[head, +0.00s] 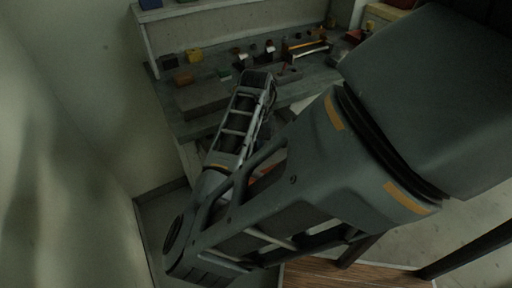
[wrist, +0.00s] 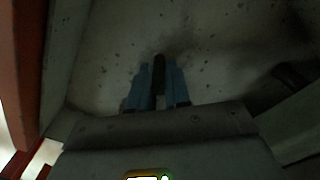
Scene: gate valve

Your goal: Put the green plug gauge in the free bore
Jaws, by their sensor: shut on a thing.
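In the wrist view my gripper (wrist: 159,92) has two blue-grey fingers close together. They are shut on a narrow dark thing (wrist: 159,70) that stands between them and reaches a little past their tips. Its colour is too dark to tell, so I cannot say whether it is the green plug gauge. In the head view my arm reaches over the workbench (head: 205,125), and its own links hide the gripper. A small greenish piece (head: 224,73) lies on the bench left of my arm. I cannot make out a free bore in either view.
A grey flat block (head: 203,97) lies at the bench's near left. Several small parts and tools (head: 308,47) crowd the back right. A shelf (head: 215,10) runs above along the wall.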

